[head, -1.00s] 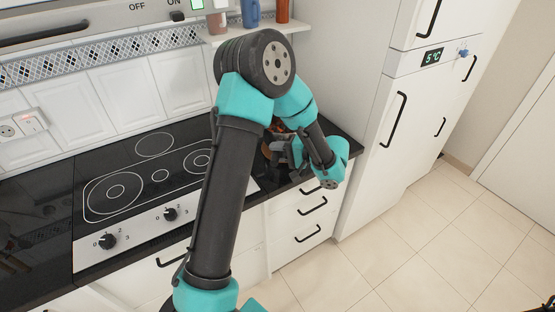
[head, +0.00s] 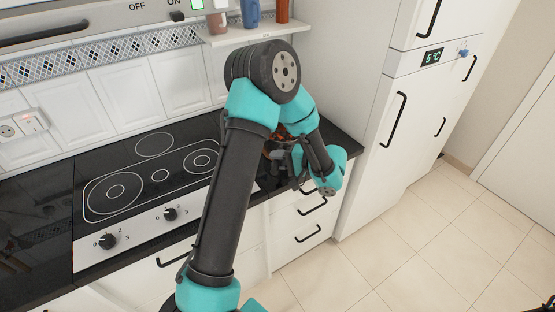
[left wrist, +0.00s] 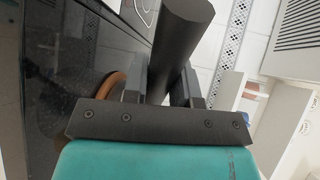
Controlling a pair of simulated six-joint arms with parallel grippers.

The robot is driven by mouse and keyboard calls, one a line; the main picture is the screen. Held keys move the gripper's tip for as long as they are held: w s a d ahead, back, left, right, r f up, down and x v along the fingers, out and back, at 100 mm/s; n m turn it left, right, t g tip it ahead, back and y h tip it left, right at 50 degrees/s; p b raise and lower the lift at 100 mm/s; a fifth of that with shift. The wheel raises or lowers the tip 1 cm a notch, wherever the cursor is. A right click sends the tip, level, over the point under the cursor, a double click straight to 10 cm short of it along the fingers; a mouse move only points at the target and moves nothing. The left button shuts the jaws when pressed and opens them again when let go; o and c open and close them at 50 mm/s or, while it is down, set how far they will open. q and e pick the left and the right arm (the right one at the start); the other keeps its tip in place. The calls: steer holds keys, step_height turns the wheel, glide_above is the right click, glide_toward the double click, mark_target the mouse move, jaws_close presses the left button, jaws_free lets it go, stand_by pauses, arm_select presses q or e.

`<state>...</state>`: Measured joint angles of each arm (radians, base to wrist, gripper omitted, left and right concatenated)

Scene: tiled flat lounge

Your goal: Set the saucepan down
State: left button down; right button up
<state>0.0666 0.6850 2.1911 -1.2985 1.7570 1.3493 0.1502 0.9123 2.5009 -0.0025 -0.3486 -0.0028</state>
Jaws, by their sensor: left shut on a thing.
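The saucepan (head: 270,151) shows only in part at the right end of the black counter, mostly behind my left arm. Its side looks brown, with something orange-red at its top. My left gripper (head: 296,160) is at its right side. In the left wrist view, the gripper (left wrist: 160,88) is shut on a thick dark cylinder, which looks like the saucepan's handle (left wrist: 184,28). A curved orange-brown edge (left wrist: 106,88) shows left of the fingers. I cannot tell whether the pan's base touches the counter.
The black hob (head: 120,185) with ring markings and knobs lies left of my arm. A white fridge (head: 385,150) stands to the right of the counter (head: 345,140). A shelf (head: 250,33) with cups hangs above. The hob is clear.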

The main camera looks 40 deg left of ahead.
arm_select(q)
steer(key=c, duration=0.9)
jaws_free()
steer(key=shift+f, duration=0.1)
steer(key=shift+d+r, duration=0.15)
steer(key=shift+r, duration=0.05)
steer(key=v, duration=1.1)
steer(key=shift+w+d, duration=0.2)
steer(key=shift+d, duration=0.1)
